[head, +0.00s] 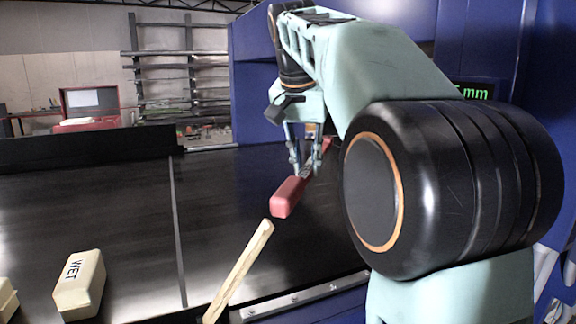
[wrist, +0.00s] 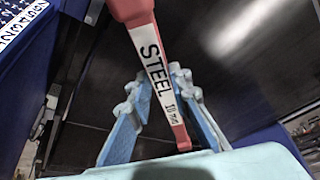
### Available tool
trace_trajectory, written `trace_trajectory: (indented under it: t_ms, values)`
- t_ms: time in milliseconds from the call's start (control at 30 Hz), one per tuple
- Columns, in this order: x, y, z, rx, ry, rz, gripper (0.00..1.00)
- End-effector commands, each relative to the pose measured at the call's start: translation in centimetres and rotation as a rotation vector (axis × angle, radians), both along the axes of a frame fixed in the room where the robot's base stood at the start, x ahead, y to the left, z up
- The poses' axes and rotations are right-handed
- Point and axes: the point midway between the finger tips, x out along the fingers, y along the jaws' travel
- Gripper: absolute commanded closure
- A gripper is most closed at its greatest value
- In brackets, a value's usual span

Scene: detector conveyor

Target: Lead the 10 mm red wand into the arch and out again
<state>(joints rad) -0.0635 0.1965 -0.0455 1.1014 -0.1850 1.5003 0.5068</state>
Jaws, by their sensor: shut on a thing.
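The red wand (head: 288,196) has a block-like end and a thin shaft. In the wrist view the wand (wrist: 158,75) carries a white label reading STEEL 10 mm. My gripper (head: 305,172) is shut on the wand's shaft, and its pale fingers (wrist: 158,88) sit on both sides of it. The wand is held over the dark belt, with its block end toward the head camera. The blue arch (head: 252,85) stands behind, with a green "mm" readout (head: 478,92) at right. My arm hides much of the arch, and I cannot tell whether the wand's far end is inside it.
The dark conveyor belt (head: 110,215) spreads below. A cream block marked WET (head: 80,284) lies at front left, beside another cream block (head: 7,299) cut by the frame edge. A pale wooden stick (head: 240,270) lies slanted at the front. The belt's left middle is clear.

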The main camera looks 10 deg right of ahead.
Motion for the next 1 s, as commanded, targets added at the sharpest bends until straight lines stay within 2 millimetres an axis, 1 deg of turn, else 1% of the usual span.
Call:
trace_trajectory:
  t_ms: [33,500,800,1000]
  values:
    - [0.2,-0.9,0.1,0.0,-0.001,-0.004,1.0]
    - [1.4,-7.3,0.1,0.001,0.0,-0.005,1.0]
    - [2.2,-11.4,0.1,0.0,-0.001,-0.003,1.0]
    - [2.6,-13.6,0.2,0.0,0.0,-0.003,1.0]
